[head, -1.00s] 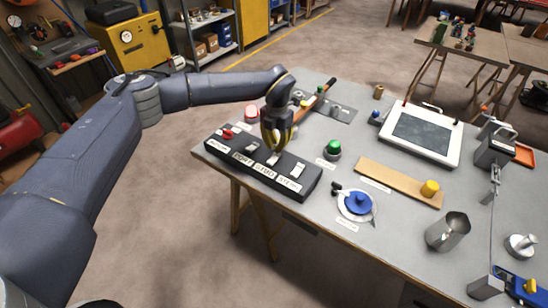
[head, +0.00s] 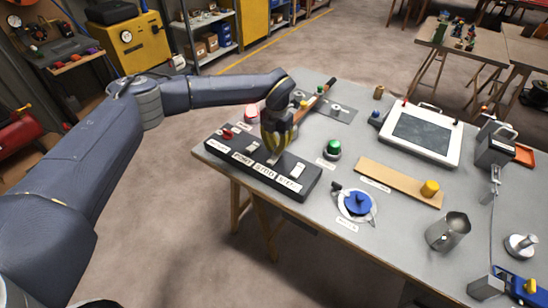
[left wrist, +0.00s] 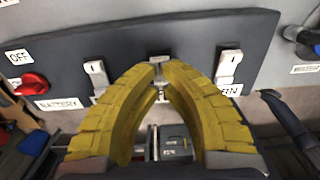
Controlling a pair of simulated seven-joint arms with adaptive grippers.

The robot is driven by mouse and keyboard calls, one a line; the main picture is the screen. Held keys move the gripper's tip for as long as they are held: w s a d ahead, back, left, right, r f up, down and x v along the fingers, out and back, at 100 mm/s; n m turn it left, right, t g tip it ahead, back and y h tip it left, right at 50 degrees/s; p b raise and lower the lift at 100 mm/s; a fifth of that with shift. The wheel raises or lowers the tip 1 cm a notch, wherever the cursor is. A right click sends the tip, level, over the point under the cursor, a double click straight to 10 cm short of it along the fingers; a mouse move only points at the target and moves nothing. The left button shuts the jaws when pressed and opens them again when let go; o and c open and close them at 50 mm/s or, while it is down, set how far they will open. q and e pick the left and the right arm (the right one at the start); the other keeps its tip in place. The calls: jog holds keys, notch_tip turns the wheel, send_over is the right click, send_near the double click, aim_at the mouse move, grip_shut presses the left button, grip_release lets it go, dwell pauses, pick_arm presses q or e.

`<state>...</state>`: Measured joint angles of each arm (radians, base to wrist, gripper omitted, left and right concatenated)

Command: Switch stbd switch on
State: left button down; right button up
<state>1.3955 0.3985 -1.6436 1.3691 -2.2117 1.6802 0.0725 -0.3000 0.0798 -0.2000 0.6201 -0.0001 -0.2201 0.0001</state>
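The black switch panel (head: 215,145) lies at the near left edge of the table, with labels including PORT, STBD and STERN. The stbd switch sits between the pale port switch (head: 252,148) and stern switch (head: 297,170). My right gripper is out of view.
A red battery knob (head: 227,133) is at the panel's left end. A green button (head: 333,148) and a blue valve-like knob (head: 358,203) stand right of the panel. A wooden board (head: 398,183) lies farther right.

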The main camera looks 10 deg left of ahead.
pick_arm(q)
jog(key=shift+f, duration=1.45)
dwell(0.8)
jog(key=shift+r, duration=3.55)
